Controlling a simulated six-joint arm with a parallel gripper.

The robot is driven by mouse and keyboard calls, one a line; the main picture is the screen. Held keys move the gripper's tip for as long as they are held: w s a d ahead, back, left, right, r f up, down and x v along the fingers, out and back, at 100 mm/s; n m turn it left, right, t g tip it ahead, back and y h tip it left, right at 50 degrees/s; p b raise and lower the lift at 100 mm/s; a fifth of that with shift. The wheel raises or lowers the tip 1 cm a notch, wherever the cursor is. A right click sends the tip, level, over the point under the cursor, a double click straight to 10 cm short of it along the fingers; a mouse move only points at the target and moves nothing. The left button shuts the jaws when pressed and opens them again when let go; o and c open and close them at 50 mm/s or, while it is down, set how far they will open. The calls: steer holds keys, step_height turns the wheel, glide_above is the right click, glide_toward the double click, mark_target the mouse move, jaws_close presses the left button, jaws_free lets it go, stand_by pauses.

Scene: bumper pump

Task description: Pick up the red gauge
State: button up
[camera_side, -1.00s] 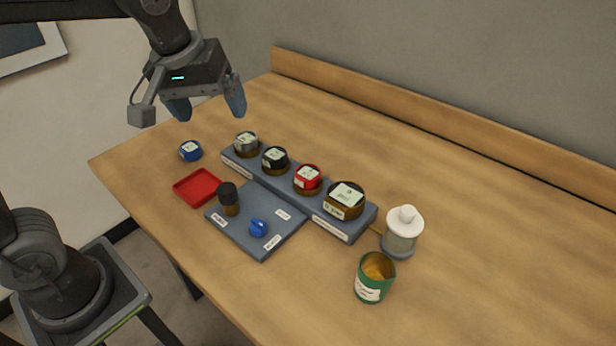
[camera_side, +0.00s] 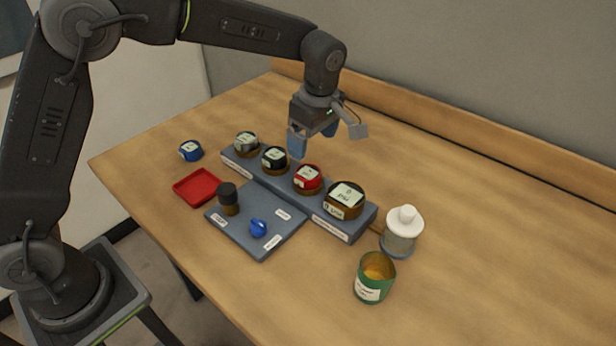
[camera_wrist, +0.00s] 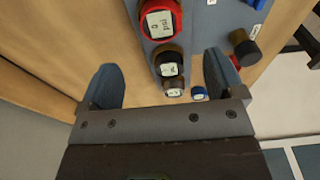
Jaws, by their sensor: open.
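The red gauge (camera_side: 308,177) sits in the long grey-blue rack (camera_side: 237,165), between a black gauge (camera_side: 275,158) and a larger brass gauge (camera_side: 345,199). My gripper (camera_side: 314,145) is open and empty, above and behind the rack near the red gauge, not touching it. In the wrist view the red gauge (camera_wrist: 159,21) shows at the top, ahead of the fingertips and between their lines. The black gauge (camera_wrist: 169,66) lies nearer, between the open fingers (camera_wrist: 160,78).
A grey gauge (camera_side: 246,142) fills the rack's far left place. A blue gauge (camera_side: 190,151) and red tray (camera_side: 198,187) lie left. A grey board (camera_side: 240,222) holds a black-topped peg (camera_side: 228,198) and blue knob (camera_side: 258,228). A white-topped bottle (camera_side: 402,232) and green can (camera_side: 374,279) stand right.

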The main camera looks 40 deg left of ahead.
mark_target(308, 172)
steer(key=f, duration=0.6)
steer(key=a+f, duration=0.1)
steer(key=f, duration=0.2)
steer(key=shift+f, duration=0.1)
steer(key=c, duration=1)
steer(key=shift+c, duration=0.5)
